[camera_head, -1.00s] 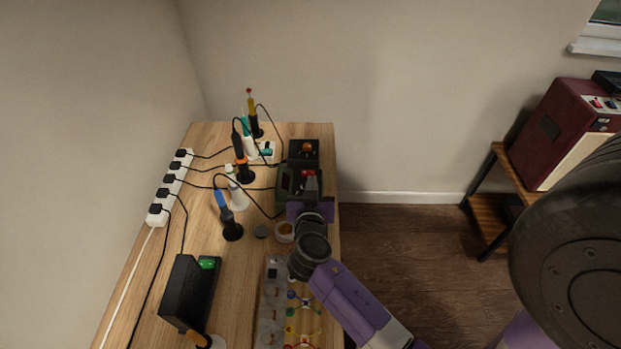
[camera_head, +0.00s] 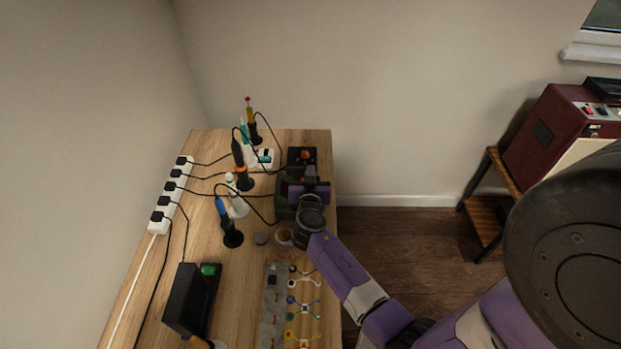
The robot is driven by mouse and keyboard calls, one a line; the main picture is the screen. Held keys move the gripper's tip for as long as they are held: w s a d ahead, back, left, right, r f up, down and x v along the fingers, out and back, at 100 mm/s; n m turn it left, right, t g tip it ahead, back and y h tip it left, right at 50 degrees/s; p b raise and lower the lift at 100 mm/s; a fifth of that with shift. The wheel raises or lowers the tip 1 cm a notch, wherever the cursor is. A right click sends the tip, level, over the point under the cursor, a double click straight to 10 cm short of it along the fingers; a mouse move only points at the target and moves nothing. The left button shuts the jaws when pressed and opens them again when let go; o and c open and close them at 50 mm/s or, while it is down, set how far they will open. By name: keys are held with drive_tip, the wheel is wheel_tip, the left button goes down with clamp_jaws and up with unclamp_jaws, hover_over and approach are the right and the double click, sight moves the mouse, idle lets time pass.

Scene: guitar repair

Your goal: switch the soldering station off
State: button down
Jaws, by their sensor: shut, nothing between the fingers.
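Several station-like boxes stand on the wooden bench. A dark green box (camera_head: 282,205) at the right edge is mostly hidden under my gripper; its top and any switch there cannot be seen. Right behind it is a black box (camera_head: 294,157) with an orange-red knob (camera_head: 305,155). A black box (camera_head: 183,300) with a lit green part (camera_head: 209,269) stands at the front left. A small white unit (camera_head: 266,155) is at the back. My gripper (camera_head: 311,172) is shut and empty over the green box, its tip near the black box's front; contact cannot be told.
Corded irons stand in holders, such as the blue-handled one (camera_head: 231,232) and the orange-black one (camera_head: 242,170). A white power strip (camera_head: 166,207) runs along the left. A grey tray (camera_head: 272,310) and colourful small parts (camera_head: 304,308) lie in front.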

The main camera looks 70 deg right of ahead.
drive_tip(key=shift+f, duration=2.05)
